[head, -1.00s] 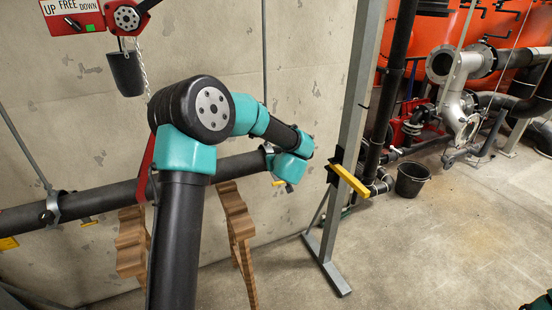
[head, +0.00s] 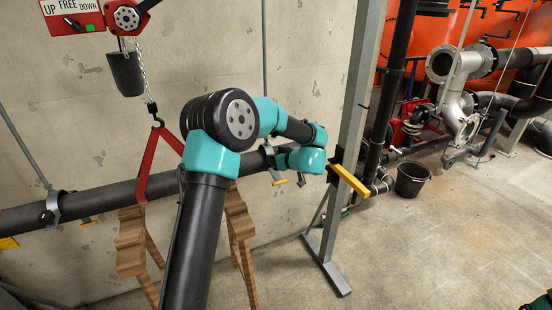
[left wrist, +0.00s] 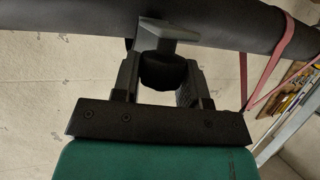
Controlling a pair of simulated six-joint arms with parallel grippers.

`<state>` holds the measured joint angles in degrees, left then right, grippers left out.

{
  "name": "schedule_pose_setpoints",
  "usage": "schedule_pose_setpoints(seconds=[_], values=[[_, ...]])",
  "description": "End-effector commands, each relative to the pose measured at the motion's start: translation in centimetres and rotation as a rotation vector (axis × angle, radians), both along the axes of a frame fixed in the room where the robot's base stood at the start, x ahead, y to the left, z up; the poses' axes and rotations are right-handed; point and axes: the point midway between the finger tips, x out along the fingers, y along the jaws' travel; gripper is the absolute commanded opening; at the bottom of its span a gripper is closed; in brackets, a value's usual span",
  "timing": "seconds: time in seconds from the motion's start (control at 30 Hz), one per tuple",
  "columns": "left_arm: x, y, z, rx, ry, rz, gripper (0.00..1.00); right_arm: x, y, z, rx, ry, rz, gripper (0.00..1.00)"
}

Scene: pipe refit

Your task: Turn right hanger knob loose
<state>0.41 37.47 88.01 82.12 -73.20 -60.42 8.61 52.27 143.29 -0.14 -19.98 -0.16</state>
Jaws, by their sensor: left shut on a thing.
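The dark pipe (head: 110,200) runs along the wall. Its right hanger (head: 270,155) hangs on a thin rod, with a small yellow tag (head: 279,183) just below it. In the left wrist view the pipe (left wrist: 90,22) crosses the top, with a grey hanger part (left wrist: 166,32) in front of it. A round black knob (left wrist: 163,76) sits below that part. My left gripper (left wrist: 160,66) is shut on this knob, one finger on each side. In the head view my wrist is beside the right hanger, and the fingers are mostly hidden. My right gripper is out of view.
A red strap (head: 150,162) holds the pipe from a chain hoist (head: 124,17). Wooden stands (head: 238,225) are below the pipe. A grey steel post (head: 352,120) with a yellow bar (head: 349,180) stands close right of my wrist.

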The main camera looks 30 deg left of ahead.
Motion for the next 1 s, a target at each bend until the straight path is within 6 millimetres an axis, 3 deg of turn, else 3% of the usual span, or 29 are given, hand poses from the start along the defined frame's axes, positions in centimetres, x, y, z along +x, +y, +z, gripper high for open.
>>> schedule_pose_setpoints(seconds=[0.7,1.0], values=[[0.13,0.0,-0.07,0.0,0.0,0.667,0.16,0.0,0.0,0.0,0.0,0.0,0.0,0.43],[0.08,-0.01,0.01,0.001,0.0,0.838,0.16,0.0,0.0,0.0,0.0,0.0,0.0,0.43]])
